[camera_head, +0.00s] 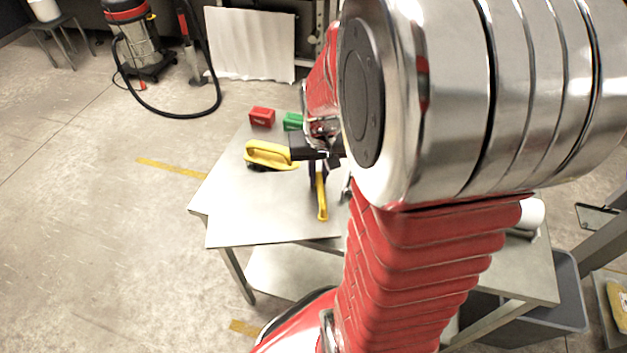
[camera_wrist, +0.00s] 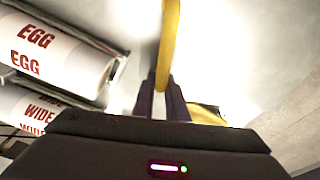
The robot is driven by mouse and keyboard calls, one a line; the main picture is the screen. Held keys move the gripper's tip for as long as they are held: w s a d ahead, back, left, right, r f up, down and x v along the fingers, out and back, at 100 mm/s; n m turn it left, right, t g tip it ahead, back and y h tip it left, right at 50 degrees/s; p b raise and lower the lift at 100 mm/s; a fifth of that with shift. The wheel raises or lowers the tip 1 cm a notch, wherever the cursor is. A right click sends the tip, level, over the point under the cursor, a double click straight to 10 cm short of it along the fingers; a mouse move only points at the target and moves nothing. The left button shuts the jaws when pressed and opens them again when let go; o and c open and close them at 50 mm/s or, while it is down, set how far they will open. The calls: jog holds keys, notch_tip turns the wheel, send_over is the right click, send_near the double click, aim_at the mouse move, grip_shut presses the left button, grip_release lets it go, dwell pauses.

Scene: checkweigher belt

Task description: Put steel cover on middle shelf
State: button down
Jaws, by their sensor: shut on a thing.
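My gripper (camera_head: 319,181) is over the table in the head view, its dark fingers shut on a narrow yellow thing (camera_head: 322,204). In the wrist view the fingers of my gripper (camera_wrist: 163,98) close on the same yellow thing (camera_wrist: 168,45), which extends away from them as a strip. I cannot tell whether it touches the tabletop. I cannot make out a steel cover in either view. A lower shelf (camera_head: 285,275) shows under the table, but I cannot tell whether it is the middle shelf. My arm hides much of the table's right side.
On the grey table (camera_head: 232,215) lie a yellow handled tool (camera_head: 268,153), a red box (camera_head: 262,117) and a green box (camera_head: 292,122). White rolls marked EGG (camera_wrist: 60,50) and WIDE (camera_wrist: 40,110) are at the wrist view's left. A grey bin (camera_head: 560,300) stands right.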

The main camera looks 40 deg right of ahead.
jog(key=shift+f, duration=1.8)
jog(key=c, duration=1.8)
grip_release()
jog(key=shift+f, duration=0.1)
jog(key=shift+o, duration=0.2)
jog(key=r, duration=0.4)
jog(key=s+r, duration=0.1)
jog(key=r, duration=0.3)
jog(key=a+r, duration=0.1)
jog(key=r, duration=0.3)
jog(key=shift+s, duration=0.35)
